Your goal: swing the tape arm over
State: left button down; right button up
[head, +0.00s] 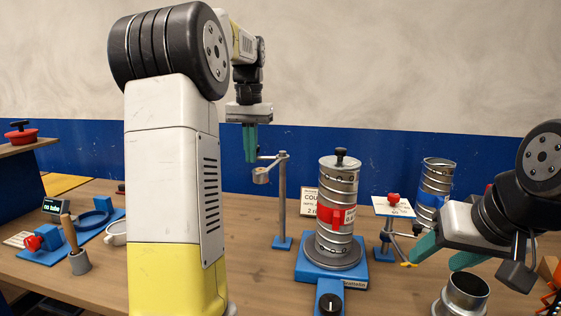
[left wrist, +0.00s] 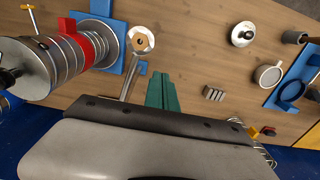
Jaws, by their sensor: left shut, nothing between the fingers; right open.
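The tape arm (head: 268,158) sits on top of a thin grey post (head: 282,200) with a blue foot, and a small round roll hangs at its left end. In the left wrist view the roll (left wrist: 141,40) is a pale disc. My left gripper (head: 250,158) is shut and empty, fingers pointing down, close to the arm's left end; I cannot tell if they touch. Its green fingers also show in the left wrist view (left wrist: 162,92), beside the post. The spiral duct (head: 338,222) stands upright with a red band. My right gripper (head: 437,258) is open at the right.
The duct stands on a blue base (head: 332,279), right of the post. A yellow-tipped lever (head: 409,264) is by my right fingers. A second duct (head: 437,176) and a steel collar (head: 468,292) stand at right. A mug (head: 116,233) and blue fixtures are at left.

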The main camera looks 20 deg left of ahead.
pick_arm(q)
jog(key=shift+f, duration=0.25)
dwell(0.3)
jog(key=shift+f, duration=0.95)
jog(key=shift+d, duration=0.1)
jog(key=d, duration=0.6)
jog(key=shift+s+d, duration=0.25)
jog(key=shift+s, duration=0.1)
dwell(0.9)
dwell(0.5)
notch_tip(320, 180, up, 9)
dwell(0.9)
